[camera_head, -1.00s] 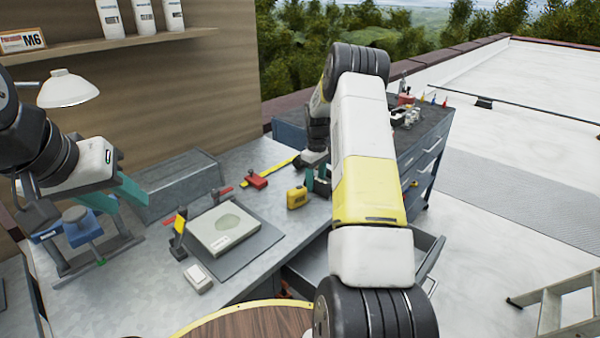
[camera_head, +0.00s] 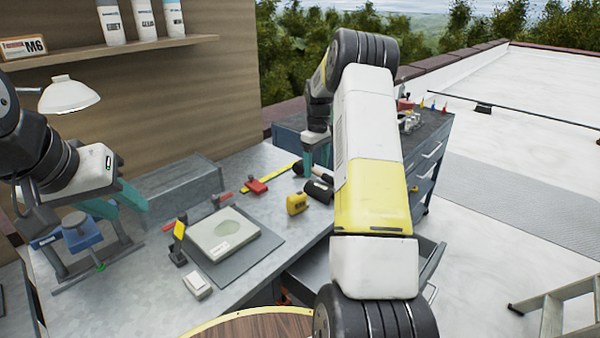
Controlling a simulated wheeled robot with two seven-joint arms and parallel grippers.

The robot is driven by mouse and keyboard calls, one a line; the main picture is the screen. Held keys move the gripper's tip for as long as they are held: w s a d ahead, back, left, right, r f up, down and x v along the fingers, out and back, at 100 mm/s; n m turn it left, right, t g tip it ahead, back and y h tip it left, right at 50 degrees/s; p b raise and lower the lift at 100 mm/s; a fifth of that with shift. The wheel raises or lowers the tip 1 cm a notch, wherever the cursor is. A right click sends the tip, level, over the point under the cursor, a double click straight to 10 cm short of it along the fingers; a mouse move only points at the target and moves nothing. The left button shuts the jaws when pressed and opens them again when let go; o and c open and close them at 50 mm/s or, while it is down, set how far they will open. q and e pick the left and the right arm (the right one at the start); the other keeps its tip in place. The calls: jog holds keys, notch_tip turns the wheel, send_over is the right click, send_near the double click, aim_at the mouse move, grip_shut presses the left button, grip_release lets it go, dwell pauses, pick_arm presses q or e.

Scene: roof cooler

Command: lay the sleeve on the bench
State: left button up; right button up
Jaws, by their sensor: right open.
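A short black cylinder, which looks like the sleeve (camera_head: 318,191), lies on its side on the grey bench (camera_head: 150,285). My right gripper (camera_head: 318,162) is above and behind it, with its teal fingers apart and nothing seen between them. It looks clear of the cylinder. My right forearm crosses the view just right of the cylinder. My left gripper (camera_head: 122,206) hangs at the left over the bench, its teal fingers apart and empty, near a blue vice (camera_head: 80,232).
A yellow tape measure (camera_head: 297,203) sits just left of the cylinder. A red-handled item (camera_head: 257,186) and a grey mat (camera_head: 262,250) with a pale block (camera_head: 222,234) lie further left. A tool cabinet (camera_head: 432,150) stands right, and an open drawer is under the bench.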

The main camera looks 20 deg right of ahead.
jog(key=s+a+r+m+t, duration=0.1)
jog(key=s+a+r+t, duration=0.1)
jog(key=s+a+r, duration=0.5)
jog(key=s+a+r+m+t, duration=0.1)
jog(key=s+a+r, duration=0.2)
jog(key=s+r, duration=0.8)
jog(key=s+a+r+m+t+y, duration=0.1)
jog(key=s+a, duration=0.2)
jog(key=s, duration=0.6)
jog(key=s+a+r+m+t+y, duration=0.1)
jog(key=s+a, duration=0.3)
jog(key=s, duration=0.5)
jog(key=shift+a+m+t, duration=0.15)
jog(key=shift+m+t, duration=0.45)
jog(key=shift+m, duration=0.1)
jog(key=shift+r, duration=0.15)
